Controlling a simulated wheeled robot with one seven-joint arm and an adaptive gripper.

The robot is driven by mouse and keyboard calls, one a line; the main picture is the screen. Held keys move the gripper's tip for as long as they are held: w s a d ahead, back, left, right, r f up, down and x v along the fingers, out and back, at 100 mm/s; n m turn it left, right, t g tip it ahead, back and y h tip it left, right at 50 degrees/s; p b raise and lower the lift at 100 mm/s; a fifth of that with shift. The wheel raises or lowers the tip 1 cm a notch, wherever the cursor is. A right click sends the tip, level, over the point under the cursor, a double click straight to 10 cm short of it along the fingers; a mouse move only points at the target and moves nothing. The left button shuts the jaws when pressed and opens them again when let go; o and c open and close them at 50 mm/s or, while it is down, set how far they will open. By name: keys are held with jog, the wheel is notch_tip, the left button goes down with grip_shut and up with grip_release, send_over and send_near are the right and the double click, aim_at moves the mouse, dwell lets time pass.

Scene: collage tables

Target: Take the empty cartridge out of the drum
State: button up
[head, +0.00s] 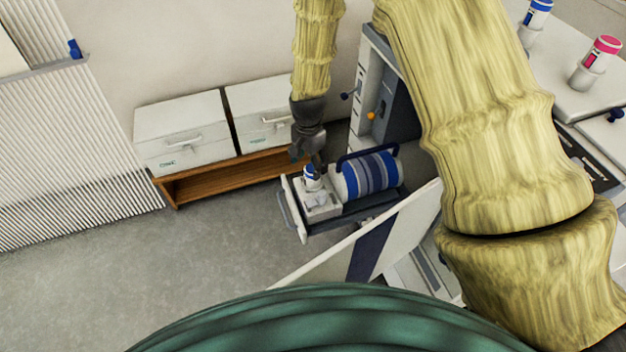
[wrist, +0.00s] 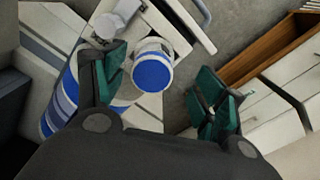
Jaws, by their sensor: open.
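A white cartridge with a blue cap (head: 312,178) stands in a pale holder (head: 322,210) at the front of a pulled-out drawer. A blue, white and grey striped drum (head: 369,176) lies just behind it in the same drawer. My gripper (head: 308,161) points down right over the cartridge and partly hides it. In the wrist view the cartridge's round blue cap (wrist: 152,75) shows between the open green-padded fingers, closer to the left one. The drum's striped side (wrist: 62,103) shows at the left. Whether a finger touches the cartridge cannot be told.
The drawer's front handle (head: 291,210) faces left. An open door panel (head: 385,235) stands in front of the drawer. White boxes (head: 182,130) sit on a low wooden bench (head: 215,175). Blue (head: 538,14) and pink (head: 603,50) cartridges stand on the right table. Floor at left is clear.

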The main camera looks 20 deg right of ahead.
aim_at(313, 181)
jog(key=shift+s+d+f+p, duration=0.1)
jog(key=shift+d+f+p, duration=0.2)
jog(key=shift+f, duration=0.8)
jog(key=shift+d+f+p, duration=0.1)
jog(key=shift+d+f, duration=0.25)
jog(key=shift+f, duration=1.2)
jog(key=c, duration=1.2)
